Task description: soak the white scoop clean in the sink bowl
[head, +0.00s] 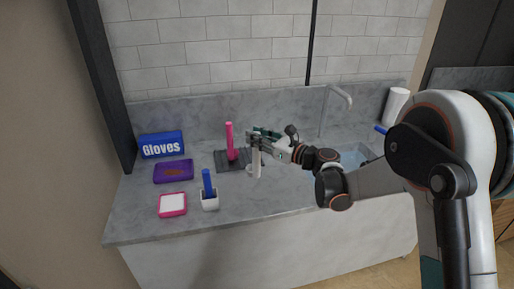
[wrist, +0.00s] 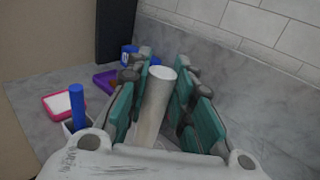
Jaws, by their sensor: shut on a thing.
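My gripper (head: 262,138) is over the middle of the counter, shut on the white scoop (head: 256,162). The scoop hangs roughly upright, with its lower end close to the counter; I cannot tell whether it touches. In the wrist view, the scoop's pale round handle (wrist: 157,98) stands between the green finger pads, and its lower part is hidden. The sink bowl (head: 353,157) is to the right of my gripper, with light blue water in it, partly hidden by my arm. A grey tap (head: 337,98) stands behind it.
A pink upright handle (head: 231,142) stands on a dark mat (head: 222,166) left of my gripper. Further left are a blue Gloves box (head: 161,145), a purple tray (head: 187,163), a pink-rimmed white dish (head: 172,204) and a blue handle (head: 207,182) in a white holder. The front middle counter is clear.

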